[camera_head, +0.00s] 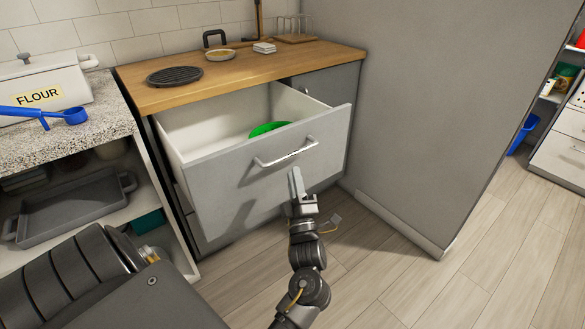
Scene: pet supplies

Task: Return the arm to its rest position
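My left gripper (297,183) is in the middle of the view, in front of the open drawer (240,185) and just below its handle (287,152). The fingers point up toward the handle. They appear apart from it, though the exact gap is hard to judge. The fingers overlap from this angle, so I cannot tell if they are open or shut. I see nothing held in them. My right gripper is not in view.
The drawer is pulled out and holds a green object (268,129). A wooden counter (240,68) is above it. At left, a speckled counter (70,133) bears a flour box (40,85) and a blue scoop (72,116). The floor (400,275) at right is clear.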

